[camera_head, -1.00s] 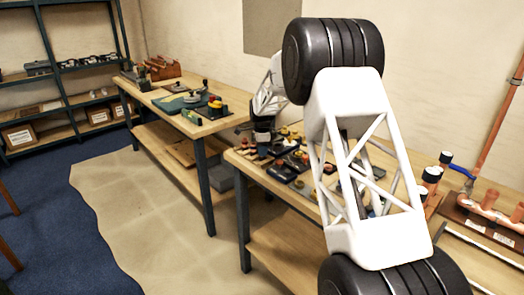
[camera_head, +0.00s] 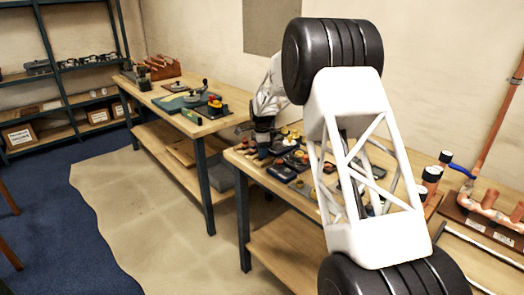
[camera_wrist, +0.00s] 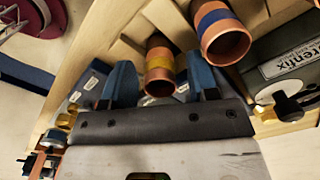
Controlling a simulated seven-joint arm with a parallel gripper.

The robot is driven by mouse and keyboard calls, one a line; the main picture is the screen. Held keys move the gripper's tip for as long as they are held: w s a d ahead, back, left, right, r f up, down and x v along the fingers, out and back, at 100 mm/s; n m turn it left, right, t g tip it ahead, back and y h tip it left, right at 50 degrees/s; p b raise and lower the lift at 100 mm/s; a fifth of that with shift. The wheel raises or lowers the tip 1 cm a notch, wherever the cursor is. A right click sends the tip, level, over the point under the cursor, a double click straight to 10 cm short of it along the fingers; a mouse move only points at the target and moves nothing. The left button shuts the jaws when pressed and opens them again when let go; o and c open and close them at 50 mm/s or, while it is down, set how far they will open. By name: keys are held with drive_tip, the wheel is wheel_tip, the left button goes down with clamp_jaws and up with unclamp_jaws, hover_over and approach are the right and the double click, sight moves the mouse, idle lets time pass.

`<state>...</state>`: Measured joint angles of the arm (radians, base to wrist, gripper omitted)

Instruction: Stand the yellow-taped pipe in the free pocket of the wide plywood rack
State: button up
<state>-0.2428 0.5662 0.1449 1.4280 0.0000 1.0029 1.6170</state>
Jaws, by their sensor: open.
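In the wrist view, the yellow-taped pipe (camera_wrist: 160,65) is a copper tube with its open end toward the camera. My gripper (camera_wrist: 160,80) is open, with one blue finger on each side of this pipe in the picture. Gaps show between pipe and fingers; I cannot tell how deep the pipe sits between them. A plywood structure with strips (camera_wrist: 95,45), perhaps the wide rack, lies behind; I cannot make out a free pocket. In the head view, my gripper (camera_head: 262,142) is low over the near bench, and the pipe cannot be made out there.
A blue-taped copper pipe (camera_wrist: 222,42) stands close right of the yellow-taped one. A dark lettered case (camera_wrist: 285,60) is further right. In the head view, small tools and fittings (camera_head: 290,165) crowd the bench, and a copper manifold (camera_head: 490,210) is at the right.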

wheel_tip(320, 180, up, 12)
drive_tip(key=shift+r, duration=0.15)
idle(0.6)
idle(0.7)
drive_tip(key=s+d+r+n, duration=0.3)
drive_tip(key=s+d+r, duration=0.2)
drive_tip(key=s, duration=0.5)
drive_tip(key=s+d+r+n+t, duration=0.15)
drive_tip(key=s+d+r, duration=0.35)
drive_tip(key=s, duration=0.6)
drive_tip(key=s+d+r+n, duration=0.35)
drive_tip(key=s+d, duration=0.25)
drive_tip(key=s, duration=0.4)
drive_tip(key=s+d+f+n, duration=0.2)
drive_tip(key=s, duration=1)
drive_tip(key=s+d+f+n, duration=0.3)
drive_tip(key=s, duration=0.8)
drive_tip(key=s+d+f+n+t, duration=0.1)
drive_tip(key=s+d+f+n, duration=0.1)
drive_tip(key=s, duration=1)
drive_tip(key=shift+s+d+f+n, duration=0.35)
drive_tip(key=shift+d+f, duration=0.15)
drive_tip(key=shift+d, duration=0.1)
